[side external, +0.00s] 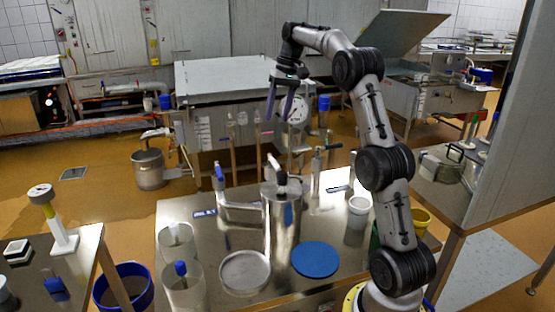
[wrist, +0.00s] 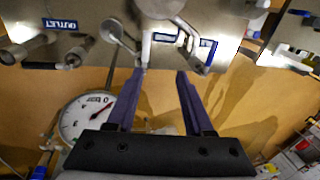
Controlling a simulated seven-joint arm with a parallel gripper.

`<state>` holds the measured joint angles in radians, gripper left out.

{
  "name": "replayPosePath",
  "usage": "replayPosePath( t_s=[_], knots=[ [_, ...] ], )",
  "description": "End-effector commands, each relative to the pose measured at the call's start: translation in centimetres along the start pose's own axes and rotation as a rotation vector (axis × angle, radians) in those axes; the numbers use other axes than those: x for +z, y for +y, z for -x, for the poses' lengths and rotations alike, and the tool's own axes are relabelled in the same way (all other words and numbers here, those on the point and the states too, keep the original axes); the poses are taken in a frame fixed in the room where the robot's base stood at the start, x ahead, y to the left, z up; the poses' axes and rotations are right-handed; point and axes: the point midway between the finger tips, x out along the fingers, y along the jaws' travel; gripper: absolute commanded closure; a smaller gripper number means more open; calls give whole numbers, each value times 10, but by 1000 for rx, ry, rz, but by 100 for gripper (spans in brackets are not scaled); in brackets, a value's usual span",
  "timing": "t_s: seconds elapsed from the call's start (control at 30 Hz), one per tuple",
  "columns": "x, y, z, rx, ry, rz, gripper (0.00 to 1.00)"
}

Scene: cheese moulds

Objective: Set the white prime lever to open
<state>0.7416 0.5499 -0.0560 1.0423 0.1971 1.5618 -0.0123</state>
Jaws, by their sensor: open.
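A white lever (side external: 274,163), which looks like the prime lever, shows at the top of the upright steel cylinder (side external: 282,222) on the steel table. In the wrist view a white lever (wrist: 147,47) points down from a round part, its end close to the left fingertip; I cannot tell whether they touch. My gripper (side external: 277,110) points down, well above the cylinder in the side view. Its two dark purple fingers (wrist: 160,74) are apart with nothing between them. The lever's open mark is not readable.
A blue-handled valve (side external: 219,173) stands left of the cylinder, and a T-handled post (side external: 317,170) stands to its right. A blue disc (side external: 316,260), clear beakers (side external: 183,288) and a white cup (side external: 359,207) crowd the table. A round gauge (wrist: 86,117) lies left of my fingers.

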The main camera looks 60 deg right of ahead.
Motion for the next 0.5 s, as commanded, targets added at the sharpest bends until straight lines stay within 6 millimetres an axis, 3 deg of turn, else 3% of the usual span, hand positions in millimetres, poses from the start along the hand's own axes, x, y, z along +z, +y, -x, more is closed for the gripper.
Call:
replayPosePath(
  t_s=[0.03,0.13,0.27,0.5],
  knots=[
    [-4,14,-11,1,-20,-28,48],
    [-6,30,-20,1,-38,-59,48],
    [-5,33,-26,1,-37,-65,48],
    [-2,32,-66,1,-39,-63,48]
  ],
)
